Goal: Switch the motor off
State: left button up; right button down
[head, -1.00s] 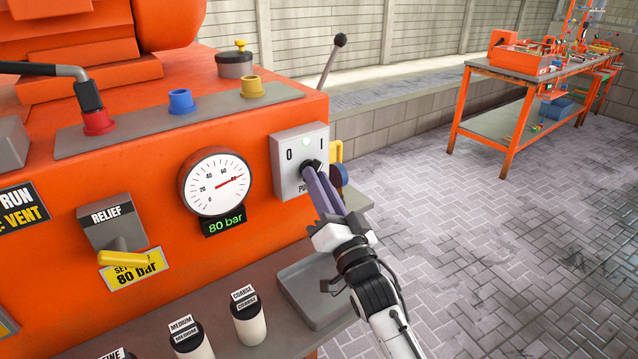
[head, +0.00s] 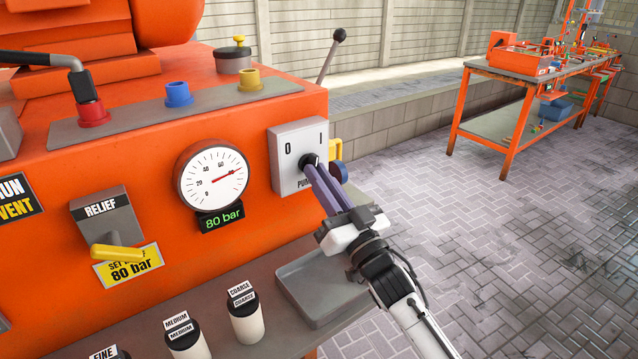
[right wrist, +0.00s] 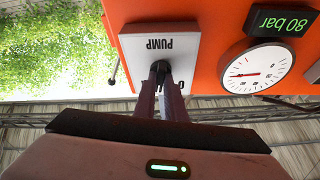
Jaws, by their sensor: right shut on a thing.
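The grey pump switch plate (head: 284,178), marked 0 and I, is on the right end of the orange machine's front. Its black knob (head: 308,160) is partly hidden by my right gripper (head: 313,170), whose purple fingers are shut on it. In the right wrist view the fingers (right wrist: 162,90) hold the knob (right wrist: 160,68) below the upside-down PUMP label on the plate (right wrist: 160,48). The knob's pointing direction is hard to tell. No green light shows on the plate. My left gripper is not in view.
The pressure gauge (head: 212,178) needle is near 80, and its display (head: 222,217) reads 80 bar. A relief box (head: 105,218) with a yellow lever is at the left. A grey tray (head: 318,285) lies below the switch. Free paved floor (head: 480,240) is at the right.

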jog(key=shift+w+d+n+g+y+b, duration=0.15)
jog(key=shift+n+g+y, duration=0.7)
jog(key=shift+n, duration=1.35)
jog(key=shift+d+n+g+y+b, duration=0.2)
jog(key=shift+n+g+y, duration=0.6)
jog(key=shift+n, duration=1.4)
jog(key=shift+w+d+n+g+y+b, duration=0.2)
jog(key=shift+n+g+y, duration=0.6)
jog(key=shift+n, duration=1.4)
jog(key=shift+s+a+g, duration=0.1)
jog(key=shift+a+g, duration=0.05)
jog(key=shift+g, duration=0.1)
jog(key=c, duration=1.8)
grip_release()
jog(key=b+v, duration=0.1)
jog(key=v, duration=0.9)
jog(key=shift+s, duration=0.15)
